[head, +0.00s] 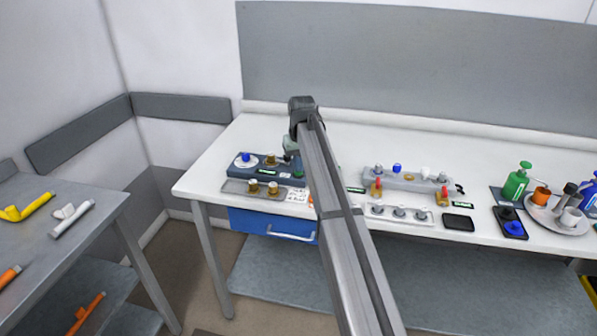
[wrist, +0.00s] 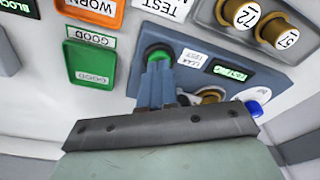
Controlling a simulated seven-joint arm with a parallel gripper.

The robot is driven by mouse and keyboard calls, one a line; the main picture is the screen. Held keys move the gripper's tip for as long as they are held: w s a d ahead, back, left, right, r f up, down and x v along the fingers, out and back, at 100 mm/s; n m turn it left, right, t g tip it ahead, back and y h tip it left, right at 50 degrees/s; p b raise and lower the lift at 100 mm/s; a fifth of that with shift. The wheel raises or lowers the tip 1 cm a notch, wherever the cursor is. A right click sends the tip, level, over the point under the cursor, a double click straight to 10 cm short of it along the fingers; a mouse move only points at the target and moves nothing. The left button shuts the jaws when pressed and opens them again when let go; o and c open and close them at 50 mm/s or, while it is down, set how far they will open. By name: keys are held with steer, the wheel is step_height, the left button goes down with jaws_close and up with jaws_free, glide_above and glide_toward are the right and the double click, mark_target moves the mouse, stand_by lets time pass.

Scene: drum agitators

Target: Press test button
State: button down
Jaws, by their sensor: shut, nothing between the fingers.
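The dark blue test unit (head: 282,178) stands on the left part of the white bench. In the wrist view the unit (wrist: 216,56) carries a round green button (wrist: 157,51), a "LEAK TEST" label (wrist: 192,58) and a lit green display (wrist: 229,72) reading "TESTING". My gripper (wrist: 158,67) is shut and empty. Its fingertips are over the green button and cover its lower part; they look in contact, though how far the button is pressed is hidden. In the head view my gripper (head: 291,148) is partly hidden by my arm.
Two brass-topped parts marked 72 (wrist: 244,15) and 57 (wrist: 285,37) sit beside the unit. A green "GOOD" tray (wrist: 90,64) and orange "WORN" tray (wrist: 95,10) lie left of it. A blue knob (wrist: 255,109) is at the unit's right end.

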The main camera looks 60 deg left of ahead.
steer(key=shift+r, duration=3.35)
